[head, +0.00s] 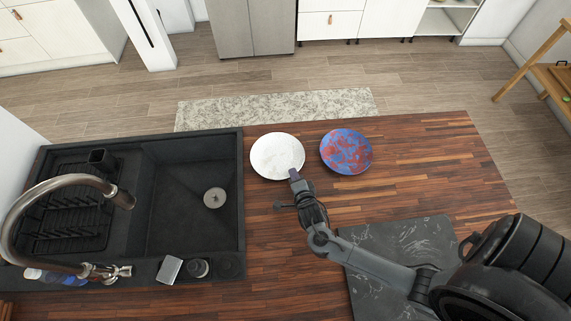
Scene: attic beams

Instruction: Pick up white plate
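A white plate (275,154) lies flat on the wooden counter, just right of the black sink. My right gripper (295,176) is at the plate's near right rim, and its tip overlaps the rim in the picture. I cannot tell whether it touches the plate or whether its fingers are open or shut. The plate looks flat on the counter. My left gripper is not in view.
A blue and red plate (346,150) lies close to the right. The black sink (190,195) with a curved faucet (62,182) is at left. A dark marbled slab (405,240) lies under my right arm. The wooden counter (440,170) is clear at right.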

